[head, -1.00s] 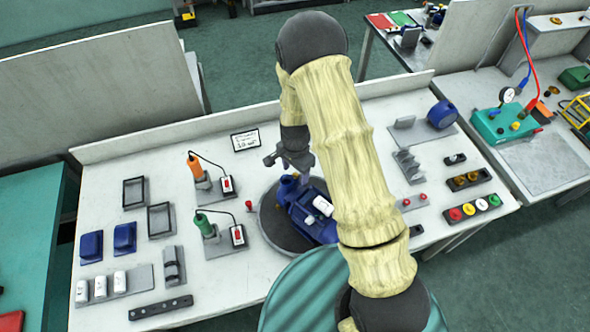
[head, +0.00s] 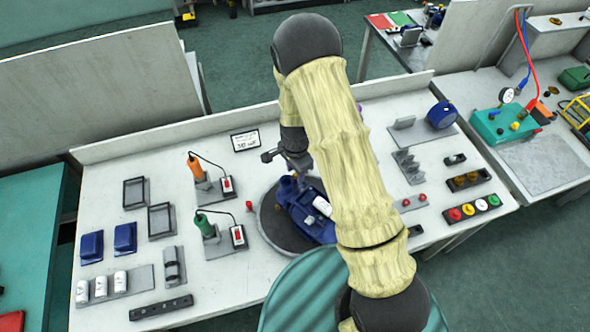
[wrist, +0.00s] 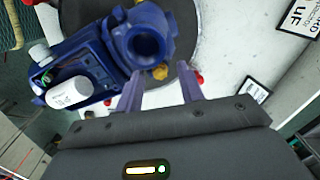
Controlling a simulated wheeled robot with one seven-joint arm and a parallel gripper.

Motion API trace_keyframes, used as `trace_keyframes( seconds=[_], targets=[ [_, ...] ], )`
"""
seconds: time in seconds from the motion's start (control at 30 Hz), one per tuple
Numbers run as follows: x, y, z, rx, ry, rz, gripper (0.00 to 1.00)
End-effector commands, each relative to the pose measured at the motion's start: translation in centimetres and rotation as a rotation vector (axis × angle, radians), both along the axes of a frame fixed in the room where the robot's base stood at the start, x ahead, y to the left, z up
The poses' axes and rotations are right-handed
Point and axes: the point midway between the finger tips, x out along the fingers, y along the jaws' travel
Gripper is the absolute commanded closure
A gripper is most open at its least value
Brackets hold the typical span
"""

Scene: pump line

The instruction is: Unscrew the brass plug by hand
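The blue pump (head: 297,207) sits on a dark round turntable (head: 271,226) on the bench. In the wrist view the pump (wrist: 95,55) fills the upper left, with its round open port facing me. A brass plug (wrist: 160,73) shows low beside the port, at the pump's edge. My gripper (wrist: 161,80) is open, with a finger on each side of the plug in the picture. I see no contact, and cannot tell the depth between them. In the head view my gripper (head: 288,160) is above the pump's far end, and my arm covers part of the pump.
Orange (head: 195,168) and green (head: 204,226) handled tools stand in holders left of the turntable. A small sign (head: 245,140) stands behind. Trays, blue blocks and white cylinders are at left. Racks with coloured caps (head: 470,210) are at right. Red pieces lie near the turntable's rim.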

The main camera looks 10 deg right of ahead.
Motion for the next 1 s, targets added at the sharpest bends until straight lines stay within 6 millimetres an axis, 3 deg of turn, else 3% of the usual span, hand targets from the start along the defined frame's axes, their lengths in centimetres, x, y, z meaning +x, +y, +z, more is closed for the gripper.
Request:
trace_keyframes(
  seconds=[0.1,0.4,0.67,1.0],
  targets=[
    [0.00,0.00,0.12,-0.001,0.000,-0.115,0.62],
    [-0.01,-0.01,0.05,0.000,0.001,-0.144,0.62],
    [0.01,-0.01,0.17,-0.001,0.000,-0.417,0.62],
    [0.00,-0.02,0.05,0.000,0.001,-0.427,0.62]
  ],
)
